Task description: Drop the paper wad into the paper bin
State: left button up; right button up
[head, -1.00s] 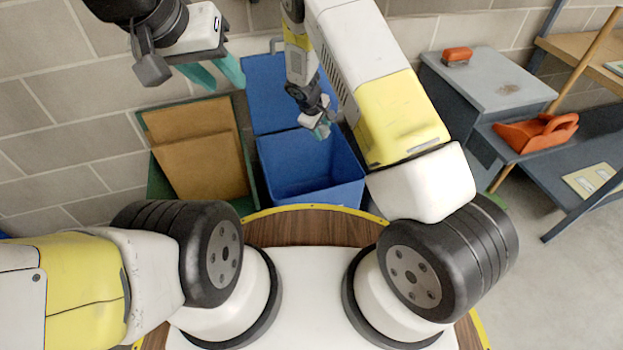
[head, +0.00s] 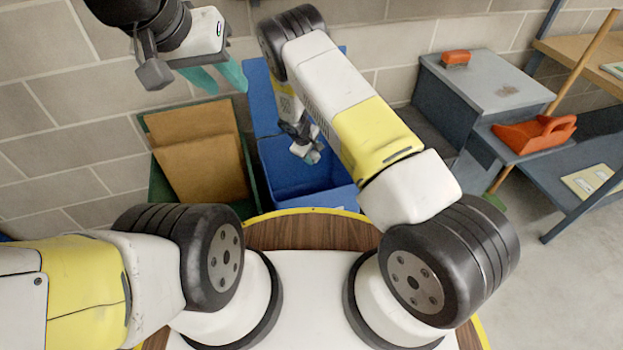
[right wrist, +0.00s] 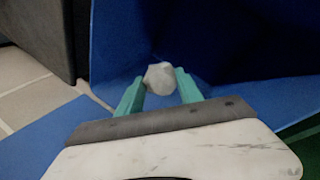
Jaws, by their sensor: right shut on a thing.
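The paper wad (right wrist: 160,77) is a small, crumpled whitish ball between the green fingertips of my right gripper (right wrist: 160,90) in the right wrist view. My right gripper is shut on it. In the head view my right gripper (head: 312,155) hangs over the opening of the blue bin (head: 300,205), and the wad cannot be made out there. The blue bin has a raised lid behind it. The blue bin wall (right wrist: 230,40) fills much of the right wrist view. My left gripper (head: 222,78) is at the upper left, its green fingers apart and empty.
A green bin (head: 160,188) with brown cardboard (head: 200,160) stands left of the blue bin. On the right are a grey cabinet (head: 490,85) with an orange brush (head: 456,58) and a shelf with an orange dustpan (head: 535,133). A block wall is behind.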

jog(key=o, duration=1.4)
jog(key=shift+v, duration=3.9)
